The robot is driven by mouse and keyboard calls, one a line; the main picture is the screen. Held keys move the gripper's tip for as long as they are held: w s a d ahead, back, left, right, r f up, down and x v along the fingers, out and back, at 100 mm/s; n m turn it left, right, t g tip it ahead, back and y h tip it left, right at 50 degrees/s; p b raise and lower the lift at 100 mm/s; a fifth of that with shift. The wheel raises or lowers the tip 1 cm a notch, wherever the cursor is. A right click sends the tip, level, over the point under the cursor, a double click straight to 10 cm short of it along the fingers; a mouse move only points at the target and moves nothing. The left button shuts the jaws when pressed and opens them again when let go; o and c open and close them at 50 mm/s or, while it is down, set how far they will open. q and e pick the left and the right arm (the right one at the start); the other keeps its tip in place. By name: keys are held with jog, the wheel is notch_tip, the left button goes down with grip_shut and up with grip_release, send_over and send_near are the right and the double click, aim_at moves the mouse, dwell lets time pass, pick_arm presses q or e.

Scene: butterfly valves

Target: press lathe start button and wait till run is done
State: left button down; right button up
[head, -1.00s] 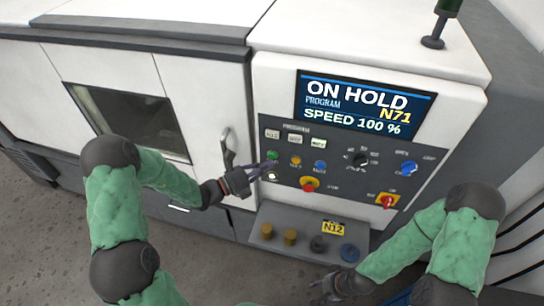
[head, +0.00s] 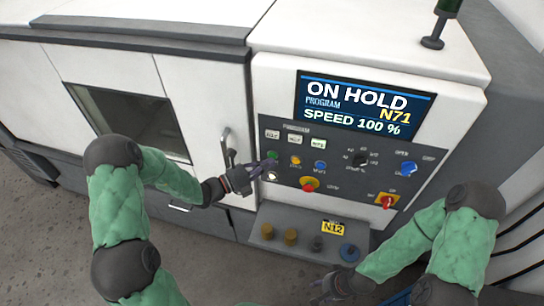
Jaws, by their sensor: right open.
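The lathe's control panel (head: 345,165) is in the middle of the head view. Its screen (head: 362,103) reads ON HOLD, program N71, speed 100 %. A green button (head: 272,155) sits at the panel's left, with a white lit button (head: 272,177) below it. My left gripper (head: 262,170) is at the panel's left edge, its fingertips close to these two buttons. I cannot tell whether it touches either, nor how far its fingers are apart. My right gripper (head: 325,285) is open and empty, low in front of the shelf under the panel.
A yellow button (head: 295,161) and a blue button (head: 320,167) are right of the green one. A red stop knob (head: 309,185) is below them. The lathe door (head: 130,115) with its handle (head: 228,148) is at left. A shelf (head: 310,240) holds several round parts.

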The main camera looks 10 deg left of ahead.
pick_arm(q)
jog(key=shift+w, duration=0.45)
dwell(0.6)
jog(key=shift+s, duration=0.1)
jog(key=shift+s+p, duration=0.3)
jog(key=shift+s, duration=0.5)
jog(key=shift+s+a+p, duration=0.1)
jog(key=shift+s+p, duration=0.6)
jog(key=shift+s, duration=1.8)
